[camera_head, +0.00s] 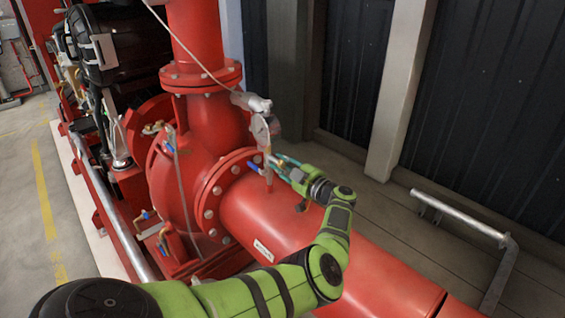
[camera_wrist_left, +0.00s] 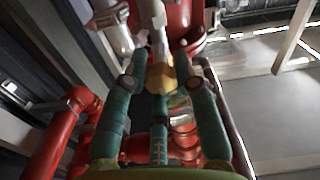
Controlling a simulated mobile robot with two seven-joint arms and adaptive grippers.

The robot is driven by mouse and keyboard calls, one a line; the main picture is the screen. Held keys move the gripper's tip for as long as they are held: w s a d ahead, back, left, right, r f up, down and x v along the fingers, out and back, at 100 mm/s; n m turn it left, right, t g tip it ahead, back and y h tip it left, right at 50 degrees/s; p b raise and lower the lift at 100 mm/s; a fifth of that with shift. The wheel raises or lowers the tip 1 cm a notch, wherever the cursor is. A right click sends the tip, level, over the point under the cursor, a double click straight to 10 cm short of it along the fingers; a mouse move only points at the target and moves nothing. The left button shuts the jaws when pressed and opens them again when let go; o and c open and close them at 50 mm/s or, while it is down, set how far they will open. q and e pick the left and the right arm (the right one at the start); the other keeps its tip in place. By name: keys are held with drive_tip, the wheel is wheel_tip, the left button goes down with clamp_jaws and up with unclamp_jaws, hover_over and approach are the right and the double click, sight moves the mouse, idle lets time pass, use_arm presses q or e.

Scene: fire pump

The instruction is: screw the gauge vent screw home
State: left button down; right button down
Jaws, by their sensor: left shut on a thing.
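The pressure gauge (camera_head: 261,129) stands with its round dial above the red pipe, beside the large flange. My left gripper (camera_head: 271,166) reaches in below the gauge, its teal fingers close to the gauge's stem. In the left wrist view, the fingers (camera_wrist_left: 160,68) stand on either side of a small brass piece (camera_wrist_left: 158,80), which looks like the gauge vent screw. The gripper is shut on it. The screw's thread and seat are hidden, so I cannot tell how deep it sits. My right gripper is in neither view.
The red pump casing (camera_head: 183,190) and flange (camera_head: 215,198) stand left of the gripper. The thick red pipe (camera_head: 285,225) runs below it. A blue-handled valve (camera_head: 255,168) is close to the fingers. A grey guard rail (camera_head: 455,215) stands at the right, with floor between.

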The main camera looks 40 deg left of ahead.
use_arm(q)
drive_tip(key=shift+f+m, duration=0.1)
drive_tip(key=shift+m, duration=0.2)
idle(0.4)
drive_tip(key=c, duration=1)
unclamp_jaws()
drive_tip(key=shift+o, duration=0.2)
drive_tip(key=d, duration=0.7)
drive_tip(key=shift+s+d, duration=0.3)
drive_tip(key=shift+f, duration=0.1)
